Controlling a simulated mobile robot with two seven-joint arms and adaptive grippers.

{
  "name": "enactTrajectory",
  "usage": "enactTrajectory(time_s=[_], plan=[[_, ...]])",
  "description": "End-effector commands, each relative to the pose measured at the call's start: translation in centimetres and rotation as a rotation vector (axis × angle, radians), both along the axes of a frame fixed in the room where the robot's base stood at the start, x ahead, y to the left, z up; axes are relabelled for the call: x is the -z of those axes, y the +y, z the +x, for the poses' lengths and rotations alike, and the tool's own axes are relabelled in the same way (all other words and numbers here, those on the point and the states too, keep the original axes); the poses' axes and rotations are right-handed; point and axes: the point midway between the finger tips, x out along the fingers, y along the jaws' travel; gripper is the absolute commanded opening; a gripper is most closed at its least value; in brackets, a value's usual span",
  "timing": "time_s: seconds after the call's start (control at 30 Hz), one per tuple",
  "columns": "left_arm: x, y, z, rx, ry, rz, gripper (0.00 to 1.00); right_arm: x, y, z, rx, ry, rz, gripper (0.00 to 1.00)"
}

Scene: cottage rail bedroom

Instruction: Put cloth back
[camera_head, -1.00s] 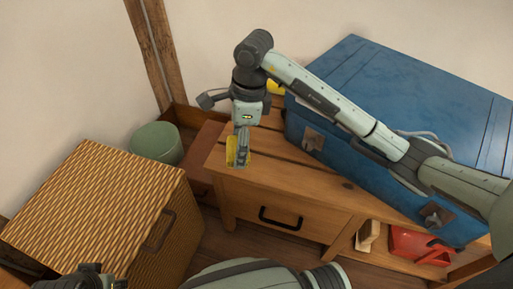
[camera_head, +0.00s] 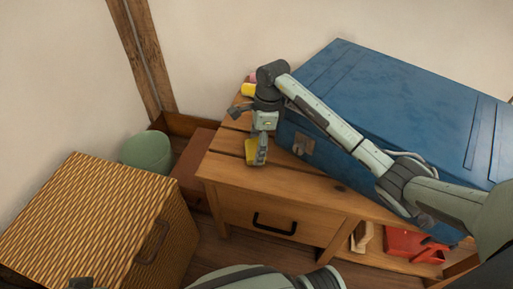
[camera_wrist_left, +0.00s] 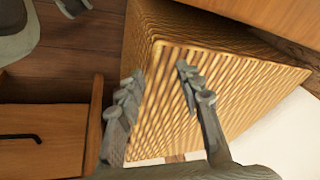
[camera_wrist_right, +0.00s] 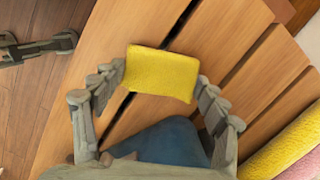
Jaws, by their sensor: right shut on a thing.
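A small yellow cloth (camera_wrist_right: 162,75) is held between the fingers of my right gripper (camera_wrist_right: 160,88). In the head view the cloth (camera_head: 251,152) is over the slatted top of the wooden bench (camera_head: 225,168), near its left end; I cannot tell whether it touches the slats. A rolled yellow cloth (camera_wrist_right: 272,152) and a pink one (camera_wrist_right: 304,167) lie farther back on the bench. In the head view they are partly hidden behind my right arm. My left gripper (camera_wrist_left: 160,70) is open and empty beside the woven basket box (camera_wrist_left: 215,75).
A large blue trunk (camera_head: 390,95) fills the right of the bench top. A red object (camera_head: 405,243) sits on the shelf below.

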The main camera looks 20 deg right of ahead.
Motion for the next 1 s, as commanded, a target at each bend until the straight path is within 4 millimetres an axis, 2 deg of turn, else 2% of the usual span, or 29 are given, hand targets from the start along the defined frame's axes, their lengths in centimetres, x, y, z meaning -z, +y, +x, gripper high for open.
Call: enactTrajectory(time_s=[0.1,0.53,0.57,0.7,1.0], plan=[[0.01,0.0,0.0,0.0,0.0,0.0,0.36,1.41,0.08,-0.01,0.001,0.0,0.002,0.42],[0.24,0.04,-0.17,-0.003,0.007,0.001,0.36,1.79,0.01,0.04,0.0,-0.002,0.0,0.42],[0.01,0.03,-0.14,-0.002,0.004,0.002,0.36,1.77,0.03,0.03,-0.001,-0.002,0.001,0.74],[-0.43,-0.03,-0.03,-0.002,-0.003,0.001,0.36,1.72,0.05,0.03,0.0,-0.001,0.001,0.92],[-0.45,0.0,-0.13,-0.002,-0.002,0.001,0.36,1.71,0.06,0.03,0.0,-0.001,0.001,0.94]])
